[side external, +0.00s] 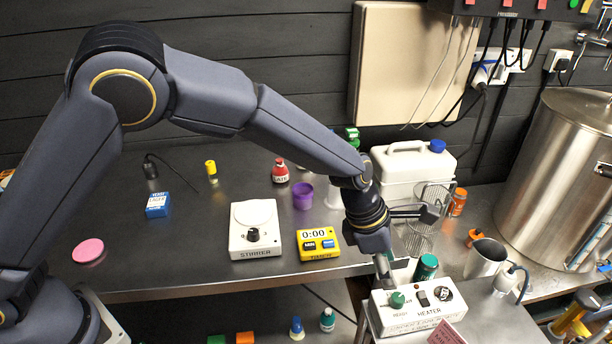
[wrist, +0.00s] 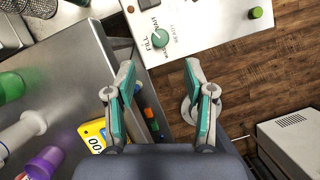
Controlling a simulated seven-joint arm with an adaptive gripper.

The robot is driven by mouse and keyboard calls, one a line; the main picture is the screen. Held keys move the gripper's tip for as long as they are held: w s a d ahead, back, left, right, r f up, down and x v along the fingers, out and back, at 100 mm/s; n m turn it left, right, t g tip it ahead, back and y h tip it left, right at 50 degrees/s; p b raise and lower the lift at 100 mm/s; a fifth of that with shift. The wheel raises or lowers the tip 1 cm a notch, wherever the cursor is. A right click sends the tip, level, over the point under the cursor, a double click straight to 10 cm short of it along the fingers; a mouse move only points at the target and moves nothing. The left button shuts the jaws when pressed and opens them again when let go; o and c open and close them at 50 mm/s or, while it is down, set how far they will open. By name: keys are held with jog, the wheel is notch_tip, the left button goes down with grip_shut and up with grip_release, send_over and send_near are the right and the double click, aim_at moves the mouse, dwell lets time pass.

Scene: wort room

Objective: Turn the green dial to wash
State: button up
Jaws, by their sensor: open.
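The green dial (wrist: 159,38) is a round knob on the white heater box (wrist: 192,22), with small lettering around it. In the wrist view it lies just beyond and between my fingertips. One label near it seems to read FILL; the others and the pointer's setting are too small to read surely. In the side view the dial (side external: 397,299) sits on the left part of the box labelled HEATER (side external: 425,316). My gripper (wrist: 160,66) is open and empty, with its teal-padded fingers spread apart. In the side view my gripper (side external: 385,270) comes down close behind the dial, with its fingertips partly hidden.
A white stirrer (side external: 255,236) and yellow timer (side external: 318,243) are on the bench to the left.

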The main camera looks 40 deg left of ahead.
aim_at(398, 297)
jog(key=x, duration=0.9)
jog(key=shift+w+d+f, duration=0.1)
jog(key=shift+d+f, duration=0.05)
grip_shut()
